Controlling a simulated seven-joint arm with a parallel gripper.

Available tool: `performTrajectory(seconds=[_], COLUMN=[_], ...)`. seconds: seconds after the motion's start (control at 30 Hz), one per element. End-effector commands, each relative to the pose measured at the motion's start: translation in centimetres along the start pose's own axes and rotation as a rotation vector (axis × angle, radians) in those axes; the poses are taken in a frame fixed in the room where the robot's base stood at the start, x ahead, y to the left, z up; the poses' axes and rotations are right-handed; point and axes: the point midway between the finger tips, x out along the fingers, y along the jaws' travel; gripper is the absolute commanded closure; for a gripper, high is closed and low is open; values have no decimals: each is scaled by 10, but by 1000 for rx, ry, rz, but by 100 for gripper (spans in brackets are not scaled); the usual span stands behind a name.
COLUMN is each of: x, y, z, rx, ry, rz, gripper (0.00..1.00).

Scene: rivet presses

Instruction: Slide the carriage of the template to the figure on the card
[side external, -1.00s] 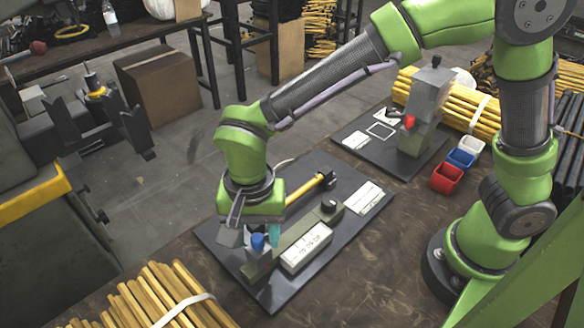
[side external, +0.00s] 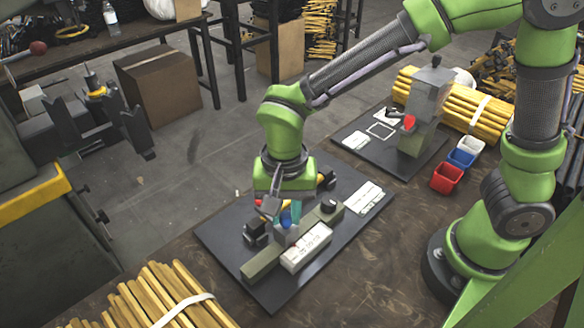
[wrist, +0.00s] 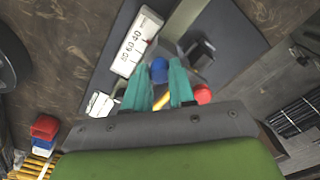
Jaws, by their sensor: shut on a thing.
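The template is a dark plate (side external: 218,237) with an olive rail (side external: 262,265) and a white scale (side external: 306,248) beside it. The grey carriage (side external: 288,232) sits around the middle of the rail and carries a blue knob (side external: 286,218). My gripper (side external: 291,211) is shut on the blue knob from above. In the wrist view, the blue knob (wrist: 159,70) shows between my teal fingertips (wrist: 158,75). The scale (wrist: 137,42) shows printed numbers there, small and tilted. A white card (side external: 364,197) lies at the plate's right end; its figure is too small to read.
A black block (side external: 256,233) stands left of the carriage. A second plate with a grey press (side external: 428,95) and small bins (side external: 447,178) lie behind. Yellow rods (side external: 160,295) lie at the front left.

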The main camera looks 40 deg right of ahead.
Motion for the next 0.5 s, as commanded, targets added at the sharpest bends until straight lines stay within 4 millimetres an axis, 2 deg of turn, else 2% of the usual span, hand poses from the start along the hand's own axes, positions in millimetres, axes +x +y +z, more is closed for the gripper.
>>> performTrajectory(seconds=[0.3,0.33,0.5], x=[0,0,0], y=[2,2,2], z=[-3,-3,-3], rx=[1,1,1], ry=[2,2,1], rz=[-2,-2,-1], gripper=[100,73,50])
